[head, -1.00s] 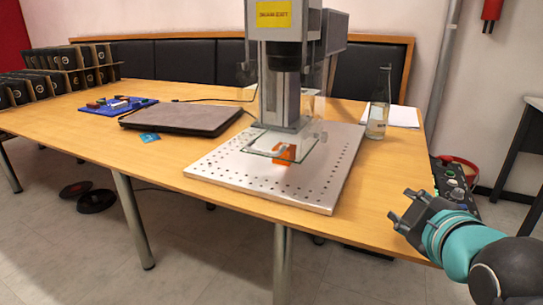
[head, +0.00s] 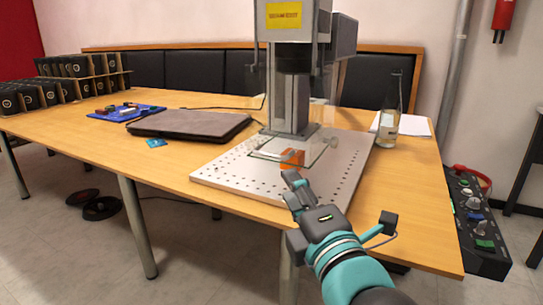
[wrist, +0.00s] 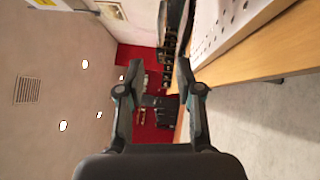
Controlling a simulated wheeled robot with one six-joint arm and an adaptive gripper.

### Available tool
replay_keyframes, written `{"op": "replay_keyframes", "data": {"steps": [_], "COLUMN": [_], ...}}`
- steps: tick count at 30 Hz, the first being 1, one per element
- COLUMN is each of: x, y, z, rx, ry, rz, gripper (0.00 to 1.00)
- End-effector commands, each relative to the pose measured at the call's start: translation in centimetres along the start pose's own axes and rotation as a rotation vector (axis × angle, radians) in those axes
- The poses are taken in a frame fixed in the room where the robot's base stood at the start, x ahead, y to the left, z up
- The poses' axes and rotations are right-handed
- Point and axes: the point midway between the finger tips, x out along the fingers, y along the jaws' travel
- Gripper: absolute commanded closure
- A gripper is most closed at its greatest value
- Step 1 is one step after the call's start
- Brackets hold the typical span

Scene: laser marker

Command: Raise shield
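The laser marker (head: 292,95) stands on a perforated metal plate (head: 225,178) on the wooden table. Its clear shield (head: 318,148) is down, with its lower edge close above the plate. An orange part (head: 293,157) shows at the shield's front; I cannot tell if it is fixed to the shield or inside it. My gripper (head: 290,177) is near the plate's front edge, below and in front of the orange part in the head view. In the wrist view my gripper (wrist: 159,66) has its fingers apart with nothing between them. The shield is not clearly visible there.
A glass bottle (head: 388,122) and papers (head: 412,125) stand right of the plate. A dark laptop (head: 190,124) and a blue tray (head: 120,111) lie to the left. A control panel (head: 475,220) is at the right. The table's front right is clear.

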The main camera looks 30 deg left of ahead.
Motion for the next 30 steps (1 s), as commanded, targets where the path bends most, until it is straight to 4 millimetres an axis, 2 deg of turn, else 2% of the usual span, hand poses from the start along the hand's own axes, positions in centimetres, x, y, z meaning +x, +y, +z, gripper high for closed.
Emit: {"op": "replay_keyframes", "data": {"steps": [18,24,30], "x": [9.3,11.1,11.7], "y": [-0.1,0.0,0.0], "z": [0.1,0.1,0.1], "rx": [0.001,0.002,0.002], "ry": [0.000,0.000,0.000], "rz": [-0.003,-0.001,-0.001], "gripper": [0.65,0.65,0.65]}}
